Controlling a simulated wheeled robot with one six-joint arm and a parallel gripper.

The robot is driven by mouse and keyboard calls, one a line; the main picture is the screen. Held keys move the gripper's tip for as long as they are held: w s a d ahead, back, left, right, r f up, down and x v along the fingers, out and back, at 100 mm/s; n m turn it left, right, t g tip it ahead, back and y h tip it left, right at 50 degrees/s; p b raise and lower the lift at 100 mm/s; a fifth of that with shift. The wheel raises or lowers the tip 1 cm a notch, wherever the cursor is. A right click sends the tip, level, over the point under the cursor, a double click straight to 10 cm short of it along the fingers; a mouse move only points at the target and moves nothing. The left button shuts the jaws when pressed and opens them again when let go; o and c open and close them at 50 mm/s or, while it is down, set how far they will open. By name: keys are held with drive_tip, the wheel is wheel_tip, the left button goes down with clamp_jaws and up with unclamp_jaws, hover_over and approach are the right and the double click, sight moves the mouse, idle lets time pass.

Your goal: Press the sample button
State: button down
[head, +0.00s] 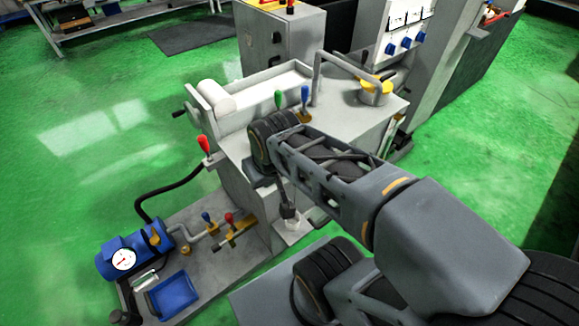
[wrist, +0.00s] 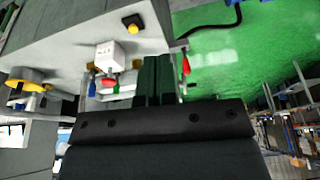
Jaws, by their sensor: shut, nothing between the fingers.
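A yellow button (wrist: 132,22) on a dark square base sits on the grey machine face at the top of the wrist view. No label is readable, so I cannot confirm it is the sample button. I cannot make it out in the head view, where my arm covers part of the machine. My gripper (wrist: 153,62) shows as two dark fingers close together, shut and empty. In the wrist view their tips are below and right of the button, with a gap in the picture. In the head view my gripper (head: 288,211) points down beside the machine's front.
A white block (wrist: 109,55) is left of my fingers. A red-handled lever (wrist: 186,66) is close on their right; it also shows in the head view (head: 204,144). A blue pump (head: 125,255) with a gauge stands lower left. Green floor is open at left.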

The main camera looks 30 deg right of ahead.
idle(0.3)
drive_tip(key=w+d+f+m+g+y+p, duration=0.1)
drive_tip(key=w+f+m+y+p, duration=0.2)
drive_tip(key=w, duration=0.4)
drive_tip(key=w+d+f+m+y+p, duration=0.1)
drive_tip(key=w+m+y+p, duration=0.2)
drive_tip(key=w+m, duration=0.3)
drive_tip(key=w+d+f+m+t+p, duration=0.3)
drive_tip(key=w+d+f+m, duration=0.5)
drive_tip(key=f, duration=0.3)
drive_tip(key=shift+w+d+f+t+y, duration=0.3)
drive_tip(key=shift+d+f+y, duration=0.1)
drive_tip(key=shift+d, duration=0.1)
drive_tip(key=shift+f, duration=0.15)
